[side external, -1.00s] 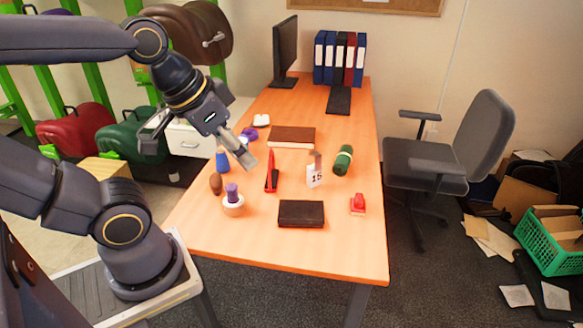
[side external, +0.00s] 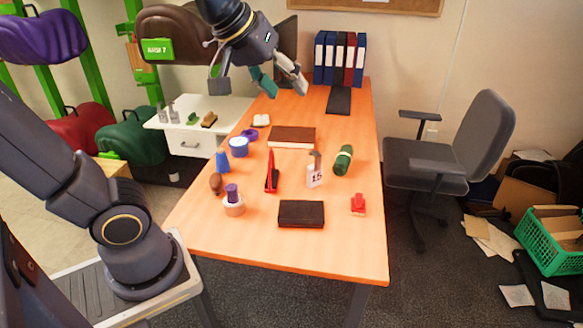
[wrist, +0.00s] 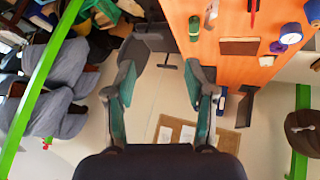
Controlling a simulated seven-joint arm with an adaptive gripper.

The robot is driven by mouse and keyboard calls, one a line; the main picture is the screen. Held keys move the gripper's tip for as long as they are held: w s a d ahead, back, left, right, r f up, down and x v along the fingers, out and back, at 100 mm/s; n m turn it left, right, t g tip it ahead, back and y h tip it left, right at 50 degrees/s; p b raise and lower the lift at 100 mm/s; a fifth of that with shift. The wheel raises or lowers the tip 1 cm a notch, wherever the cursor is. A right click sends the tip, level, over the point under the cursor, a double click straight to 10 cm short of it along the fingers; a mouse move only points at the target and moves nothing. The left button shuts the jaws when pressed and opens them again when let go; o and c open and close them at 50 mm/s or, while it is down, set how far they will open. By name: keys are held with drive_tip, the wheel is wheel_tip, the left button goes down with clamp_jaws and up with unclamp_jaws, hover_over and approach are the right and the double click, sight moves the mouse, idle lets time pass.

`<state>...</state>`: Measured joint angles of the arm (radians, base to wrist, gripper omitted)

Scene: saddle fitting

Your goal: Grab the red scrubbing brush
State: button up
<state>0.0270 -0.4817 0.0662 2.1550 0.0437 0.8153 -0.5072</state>
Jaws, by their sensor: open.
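Two red things lie on the orange desk. A small red block-like item (side external: 358,204) is near the front right, and a long, slim red item (side external: 271,172) is in the middle, looking like a stapler. I cannot tell for certain which is the scrubbing brush; bristles are too small to make out. My gripper (side external: 284,84) is raised over the far end of the desk, beside the monitor, well away from both. In the wrist view my gripper (wrist: 161,85) has its teal-padded fingers wide apart with nothing between them.
On the desk (side external: 290,243) are a brown book (side external: 292,136), a black case (side external: 301,213), a desk calendar (side external: 315,175), a green roll (side external: 343,160) and a blue tape-like roll (side external: 239,146). Binders (side external: 340,58) stand behind. A white drawer unit (side external: 190,140) holds small items.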

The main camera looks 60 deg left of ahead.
drive_tip(key=w+a+n, duration=0.1)
drive_tip(key=w+n, duration=0.1)
drive_tip(key=w, duration=0.7)
drive_tip(key=n+g+y, duration=0.2)
drive_tip(key=g+y, duration=0.1)
hover_over(360, 197)
drive_tip(key=s+d, duration=0.3)
wheel_tip(360, 197, down, 21)
drive_tip(key=shift+m+g, duration=0.3)
drive_tip(key=shift+g, duration=0.4)
drive_tip(key=f, duration=0.6)
drive_tip(key=w+a+f, duration=0.1)
drive_tip(key=f, duration=0.5)
drive_tip(key=w+f, duration=0.1)
drive_tip(key=f, duration=0.5)
drive_tip(key=shift+a+f, duration=0.3)
drive_tip(key=shift+a, duration=0.1)
drive_tip(key=shift+x, duration=2.8)
drive_tip(key=shift+s+d, duration=0.1)
drive_tip(key=shift+s, duration=0.05)
drive_tip(key=shift+c, duration=0.2)
